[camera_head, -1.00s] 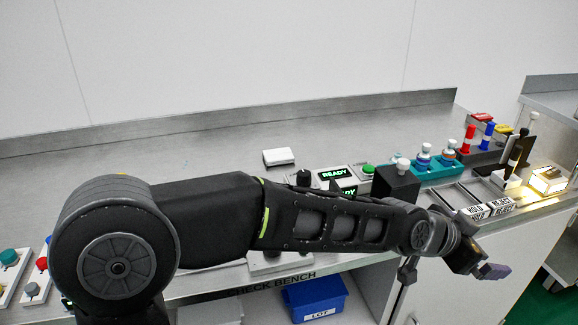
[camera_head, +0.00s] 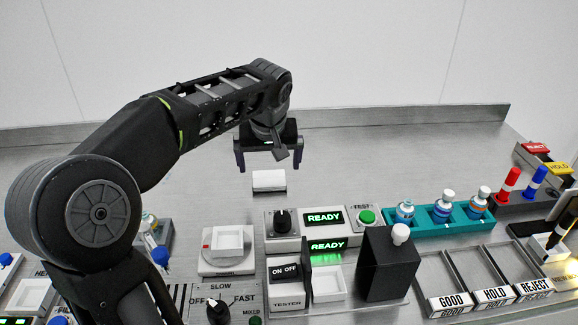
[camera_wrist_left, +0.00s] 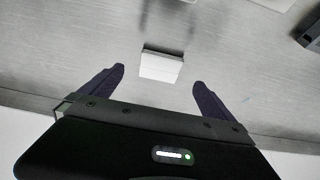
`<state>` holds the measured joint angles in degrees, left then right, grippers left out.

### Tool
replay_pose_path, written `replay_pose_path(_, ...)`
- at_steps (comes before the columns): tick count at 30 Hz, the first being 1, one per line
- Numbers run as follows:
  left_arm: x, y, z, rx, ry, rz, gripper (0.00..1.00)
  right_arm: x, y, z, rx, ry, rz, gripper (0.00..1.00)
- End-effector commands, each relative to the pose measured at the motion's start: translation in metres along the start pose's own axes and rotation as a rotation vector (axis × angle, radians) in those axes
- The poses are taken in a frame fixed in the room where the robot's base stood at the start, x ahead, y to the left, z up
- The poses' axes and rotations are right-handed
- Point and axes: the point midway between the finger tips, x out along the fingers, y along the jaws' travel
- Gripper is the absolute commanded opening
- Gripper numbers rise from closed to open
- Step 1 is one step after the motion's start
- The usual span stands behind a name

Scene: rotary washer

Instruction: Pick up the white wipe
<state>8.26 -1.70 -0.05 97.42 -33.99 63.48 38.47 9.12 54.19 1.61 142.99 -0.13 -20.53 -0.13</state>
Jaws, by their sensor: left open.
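The white wipe (camera_head: 269,180) is a small white block-like pad lying on the steel bench, behind the tester panel. It also shows in the left wrist view (camera_wrist_left: 162,66), just beyond and between the fingertips. My left gripper (camera_head: 269,168) is open and empty, with its two dark fingers spread wider than the wipe. It hangs behind the wipe in the head view, apart from it. My right gripper is not in view.
The tester (camera_head: 325,218) with lit READY displays stands in front of the wipe. A black box (camera_head: 384,265) and a teal rack (camera_head: 440,222) of vials stand to the right. GOOD, HOLD and REJECT trays (camera_head: 494,293) are at the front right. Bench around the wipe is clear.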

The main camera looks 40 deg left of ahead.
Motion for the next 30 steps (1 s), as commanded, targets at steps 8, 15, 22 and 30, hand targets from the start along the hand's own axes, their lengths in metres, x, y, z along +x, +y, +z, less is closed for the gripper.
replay_pose_path(8,0.001,-0.001,0.0,-0.002,-0.002,-0.003,1.0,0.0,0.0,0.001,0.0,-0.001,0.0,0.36)
replay_pose_path(15,0.019,-0.001,0.001,-0.001,-0.003,-0.003,1.0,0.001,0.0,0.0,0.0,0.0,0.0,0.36)
replay_pose_path(22,0.027,-0.001,0.0,-0.001,-0.002,-0.002,1.0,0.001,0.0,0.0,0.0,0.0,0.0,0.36)
replay_pose_path(30,0.034,-0.001,0.001,-0.001,-0.003,-0.002,1.0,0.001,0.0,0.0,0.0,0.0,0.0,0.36)
